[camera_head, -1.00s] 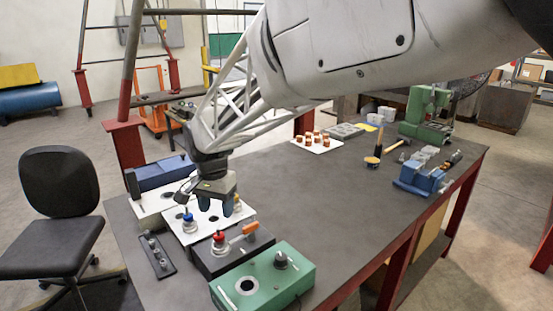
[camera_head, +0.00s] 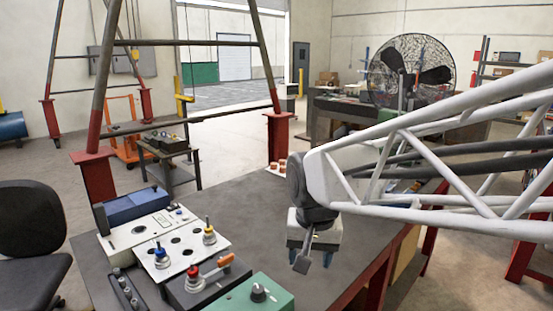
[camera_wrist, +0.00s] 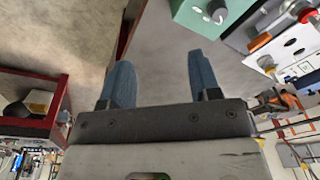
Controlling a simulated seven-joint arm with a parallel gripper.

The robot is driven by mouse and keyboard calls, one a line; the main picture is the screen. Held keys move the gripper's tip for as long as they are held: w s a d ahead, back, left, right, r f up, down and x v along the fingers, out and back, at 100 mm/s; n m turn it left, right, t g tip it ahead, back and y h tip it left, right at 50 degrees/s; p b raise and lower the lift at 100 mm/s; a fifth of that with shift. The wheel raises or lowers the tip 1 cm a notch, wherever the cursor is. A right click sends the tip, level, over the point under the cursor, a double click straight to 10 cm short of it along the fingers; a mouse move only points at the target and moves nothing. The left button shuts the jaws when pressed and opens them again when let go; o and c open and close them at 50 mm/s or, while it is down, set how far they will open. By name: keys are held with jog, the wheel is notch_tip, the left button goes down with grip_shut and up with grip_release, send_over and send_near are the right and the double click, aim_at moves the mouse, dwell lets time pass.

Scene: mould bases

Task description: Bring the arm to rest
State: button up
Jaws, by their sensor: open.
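My gripper (camera_head: 306,258) hangs above the right part of the dark workbench (camera_head: 245,215) in the head view. In the wrist view its two blue fingers (camera_wrist: 161,80) stand wide apart with nothing between them. My arm reaches in from the right edge of the head view. The white mould base (camera_head: 128,236) with blue and yellow knobs, the dark base (camera_head: 188,292) with a red knob and orange handle, and the green base (camera_head: 284,300) with a black knob stand to the left of the gripper. I cannot tell the gripper's exact height above the bench.
A dark strip with several small pegs (camera_head: 126,291) lies at the bench's left. Small orange-brown pieces (camera_head: 280,166) show at the far side, partly hidden by my arm. A black chair (camera_head: 32,222) stands left of the bench.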

jog(key=s+d+f+n+t, duration=0.1)
jog(key=s+d+f, duration=0.2)
jog(key=s+d, duration=0.9)
jog(key=shift+s+h, duration=0.3)
jog(key=shift+s, duration=0.8)
jog(key=shift+c, duration=0.5)
dwell(0.9)
